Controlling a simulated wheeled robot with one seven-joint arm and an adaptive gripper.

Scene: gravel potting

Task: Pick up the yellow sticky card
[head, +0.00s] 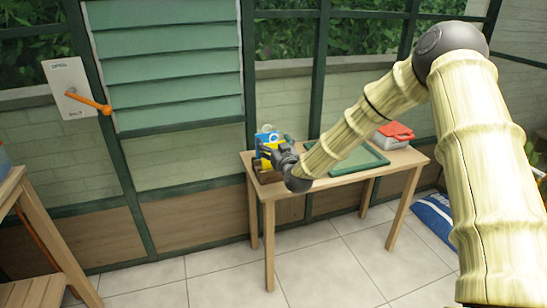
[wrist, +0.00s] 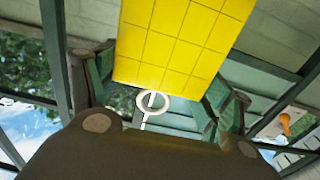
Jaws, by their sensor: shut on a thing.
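The yellow sticky card (wrist: 180,40) fills the top middle of the wrist view, marked with a dark grid. A white ring on a thin stem (wrist: 152,103) shows at its lower edge. My gripper (wrist: 160,85) is shut on the card, with a finger on each side; the exact contact is hard to see. In the head view my gripper (head: 277,155) is at the left end of the wooden table, and a small part of the yellow card (head: 267,153) shows beside it. My gripper hides the rest.
A brown box (head: 265,175) stands on the table (head: 340,178) under my gripper, with a blue item (head: 264,139) at the box. A green tray (head: 362,161) and a red-lidded container (head: 394,134) lie to the right. A lever panel (head: 70,88) hangs at left.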

